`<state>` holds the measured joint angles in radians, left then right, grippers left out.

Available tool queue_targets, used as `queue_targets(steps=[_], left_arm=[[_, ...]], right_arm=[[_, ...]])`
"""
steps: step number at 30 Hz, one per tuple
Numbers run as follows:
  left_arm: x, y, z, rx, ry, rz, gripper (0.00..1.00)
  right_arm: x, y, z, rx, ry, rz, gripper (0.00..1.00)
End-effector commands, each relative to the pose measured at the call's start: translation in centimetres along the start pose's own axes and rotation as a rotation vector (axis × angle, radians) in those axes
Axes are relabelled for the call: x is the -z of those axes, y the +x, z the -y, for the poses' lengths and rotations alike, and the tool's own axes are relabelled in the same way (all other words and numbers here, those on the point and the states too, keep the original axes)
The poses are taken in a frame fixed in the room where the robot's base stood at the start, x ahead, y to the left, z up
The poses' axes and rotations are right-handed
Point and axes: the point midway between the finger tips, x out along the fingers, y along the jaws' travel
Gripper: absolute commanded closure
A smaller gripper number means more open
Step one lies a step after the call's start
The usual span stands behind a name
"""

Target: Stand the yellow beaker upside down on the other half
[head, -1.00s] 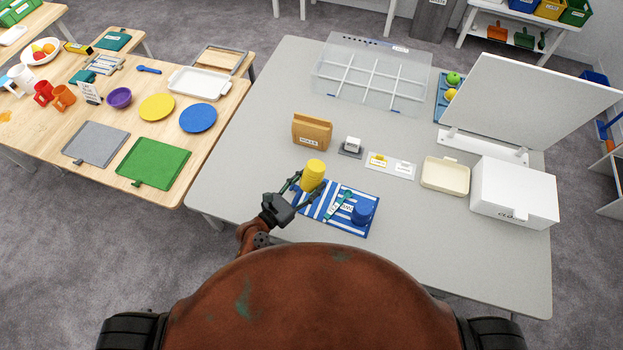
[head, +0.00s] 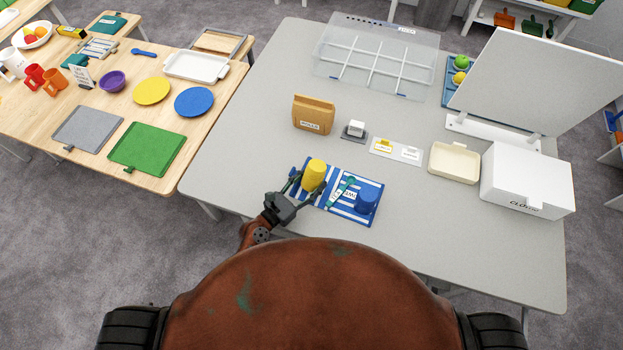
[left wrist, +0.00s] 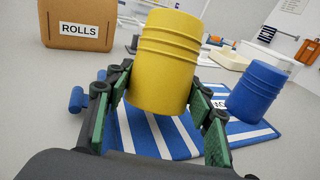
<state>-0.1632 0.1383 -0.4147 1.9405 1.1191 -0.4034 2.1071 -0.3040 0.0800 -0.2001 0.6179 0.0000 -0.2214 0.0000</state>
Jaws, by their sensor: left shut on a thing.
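The yellow beaker (head: 314,174) is between the fingers of my left gripper (head: 307,187), which is shut on it. It is over the left part of the blue-and-white striped mat (head: 331,212). In the left wrist view the beaker (left wrist: 164,62) leans slightly, with ridges around its upper part; whether its base touches the mat is unclear. Its upper end looks plain in the head view, too small to tell open from closed. A blue beaker (head: 366,201) stands on the mat's right part, and also shows in the wrist view (left wrist: 258,92). A teal strip (head: 341,190) lies between them. My right gripper is out of view.
A brown box labelled ROLLS (head: 313,114) stands behind the mat. A small block on a grey base (head: 355,130), a label card (head: 396,150), a cream tray (head: 453,162) and a white box (head: 526,180) stand further right. Grey table (head: 440,235) is clear right of the mat.

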Motion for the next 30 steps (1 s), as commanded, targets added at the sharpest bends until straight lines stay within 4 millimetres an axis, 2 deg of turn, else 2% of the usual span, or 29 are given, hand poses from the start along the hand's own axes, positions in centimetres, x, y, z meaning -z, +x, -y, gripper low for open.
queue_targets(steps=[9,30], left_arm=[[0.10,0.02,-0.01,0.000,0.001,0.001,0.95],[0.90,0.05,-0.03,0.000,0.001,0.000,0.95]], right_arm=[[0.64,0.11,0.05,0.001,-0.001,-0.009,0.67],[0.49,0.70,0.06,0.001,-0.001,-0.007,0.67]])
